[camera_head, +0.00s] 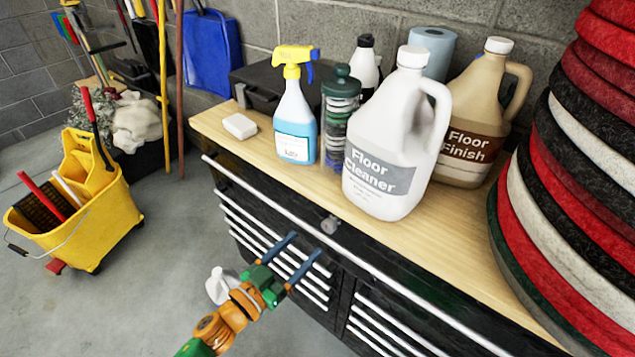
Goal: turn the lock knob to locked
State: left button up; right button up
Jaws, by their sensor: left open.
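The lock knob (329,224) is a small round grey metal knob on the black front of the tool cabinet (334,283), just below the wooden top. Its exact turn position is too small to read. My left gripper (306,244) is open, with its two blue fingers pointing up and right toward the cabinet front. The fingertips appear a little left of and below the knob in the picture, apart from it, with nothing between them. My right gripper is not in view.
On the wooden top (440,236) stand a floor cleaner jug (396,140), a floor finish jug (474,115) and a spray bottle (295,120). Stacked pads (575,190) rise at right. A yellow mop bucket (85,215) stands left. A long handle rail (270,225) crosses the cabinet front.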

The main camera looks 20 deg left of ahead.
aim_at(326, 228)
pick_arm(q)
jog(key=x, duration=0.3)
jog(key=d+x, duration=0.1)
jog(key=x, duration=0.2)
jog(key=shift+s+d+r, duration=0.1)
jog(key=shift+d+r, duration=0.05)
jog(key=shift+r, duration=0.05)
jog(key=shift+w+f, duration=0.1)
jog(key=shift+w, duration=0.15)
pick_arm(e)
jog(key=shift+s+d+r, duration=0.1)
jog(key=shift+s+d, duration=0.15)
pick_arm(q)
jog(key=shift+s, duration=0.15)
grip_shut()
